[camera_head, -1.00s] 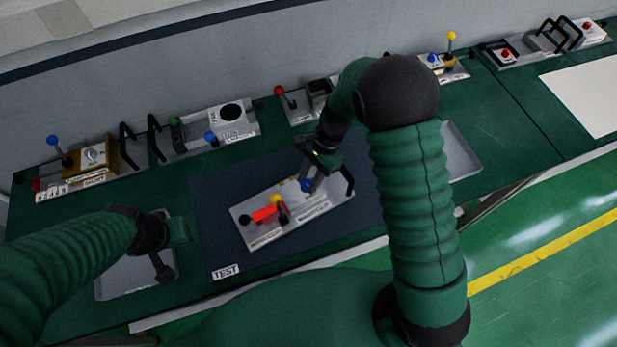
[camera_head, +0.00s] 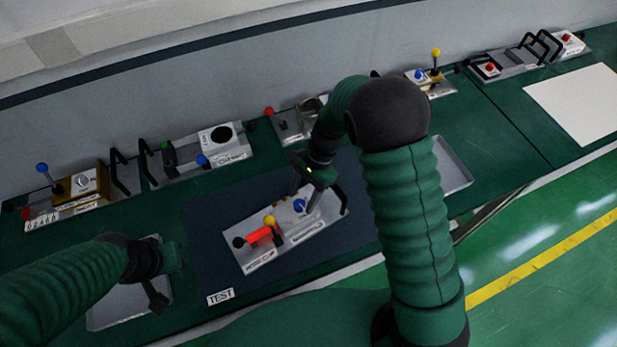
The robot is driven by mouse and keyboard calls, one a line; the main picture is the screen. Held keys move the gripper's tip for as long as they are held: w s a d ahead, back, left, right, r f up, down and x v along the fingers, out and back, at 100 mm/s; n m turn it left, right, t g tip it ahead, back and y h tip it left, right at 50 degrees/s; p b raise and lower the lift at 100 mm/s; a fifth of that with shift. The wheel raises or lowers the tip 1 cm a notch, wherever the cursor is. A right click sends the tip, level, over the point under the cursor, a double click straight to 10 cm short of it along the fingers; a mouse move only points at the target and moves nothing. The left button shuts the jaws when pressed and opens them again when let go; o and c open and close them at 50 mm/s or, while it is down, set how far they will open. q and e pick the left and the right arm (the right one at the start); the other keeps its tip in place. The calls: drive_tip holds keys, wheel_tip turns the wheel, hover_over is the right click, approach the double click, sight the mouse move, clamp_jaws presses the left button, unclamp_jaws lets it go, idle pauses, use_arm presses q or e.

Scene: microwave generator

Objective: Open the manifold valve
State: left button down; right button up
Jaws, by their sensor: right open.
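A light grey module (camera_head: 318,226) lies on the dark mat. It carries a red cylinder (camera_head: 260,234), a yellow knob (camera_head: 269,220), a blue knob (camera_head: 299,205) and a black knob at its left end. Its labels are too small to read, so I cannot tell which part is the manifold valve. My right gripper (camera_head: 303,187) is open, pointing down just above and behind the blue knob; I cannot tell whether it touches. My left gripper (camera_head: 165,276) hangs over a grey tray at the left; its jaws are unclear.
The mat (camera_head: 215,200) has a TEST label (camera_head: 220,297) at its front edge. Grey trays lie left and right (camera_head: 452,165). Several modules with levers, knobs and black handles line the back, including a brass one (camera_head: 86,182). A white sheet (camera_head: 580,103) lies far right.

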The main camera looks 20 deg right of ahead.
drive_tip(key=b+v, duration=0.1)
drive_tip(key=v, duration=1.4)
drive_tip(key=shift+r, duration=0.3)
drive_tip(key=shift+d, duration=0.1)
